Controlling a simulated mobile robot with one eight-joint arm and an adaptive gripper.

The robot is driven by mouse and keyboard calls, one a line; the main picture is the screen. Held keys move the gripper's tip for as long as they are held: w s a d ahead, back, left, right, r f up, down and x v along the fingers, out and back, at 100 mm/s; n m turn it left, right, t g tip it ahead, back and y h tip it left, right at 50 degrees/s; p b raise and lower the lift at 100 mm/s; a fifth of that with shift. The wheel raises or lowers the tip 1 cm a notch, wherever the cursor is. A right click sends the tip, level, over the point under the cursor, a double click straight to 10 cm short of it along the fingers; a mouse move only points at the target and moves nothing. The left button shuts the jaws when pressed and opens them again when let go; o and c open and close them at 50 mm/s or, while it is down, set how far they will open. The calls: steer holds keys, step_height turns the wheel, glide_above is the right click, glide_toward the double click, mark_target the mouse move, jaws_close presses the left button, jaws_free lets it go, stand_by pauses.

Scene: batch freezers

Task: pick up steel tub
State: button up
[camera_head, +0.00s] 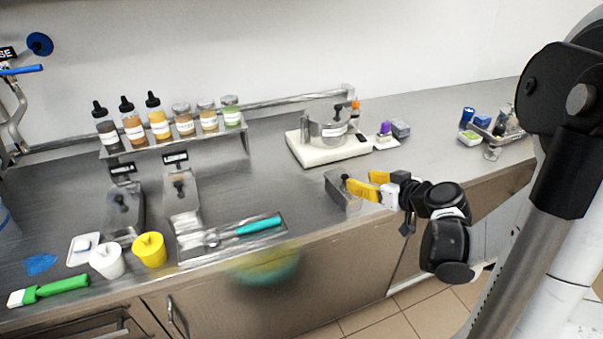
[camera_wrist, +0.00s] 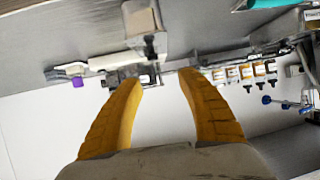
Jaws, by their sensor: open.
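A small rectangular steel tub (camera_head: 338,193) stands on the counter near its front edge, with a dark knob or handle at its top. In the wrist view what looks like the same tub (camera_wrist: 133,22) shows at the top, beyond the fingertips. My gripper (camera_head: 358,180) reaches in from the right with its two yellow fingers at the tub's right side, partly covering it. In the wrist view my gripper (camera_wrist: 161,77) is open, with nothing between the fingers. I cannot tell whether a finger touches the tub.
A steel pot (camera_head: 326,131) stands on a white scale (camera_head: 306,155) behind. Two labelled steel containers (camera_head: 124,216) (camera_head: 184,199) and a tray with a teal-handled tool (camera_head: 258,226) lie left. A bottle rack (camera_head: 180,144) is behind them. Counter between tray and tub is clear.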

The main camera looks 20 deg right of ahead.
mark_target(347, 179)
steer(key=shift+t, duration=0.3)
steer(key=w+f, duration=0.1)
steer(key=w+f+b, duration=0.1)
steer(key=w, duration=0.1)
steer(key=w+f, duration=0.1)
steer(key=w, duration=0.1)
steer(key=shift+d+b, duration=0.2)
steer(key=shift+b, duration=0.2)
steer(key=w+f, duration=0.1)
steer(key=w+f+b, duration=0.1)
steer(key=w+b, duration=0.1)
steer(key=shift+w+a+f, duration=0.25)
steer(key=shift+f, duration=0.15)
steer(key=shift+w, duration=0.35)
jaws_close()
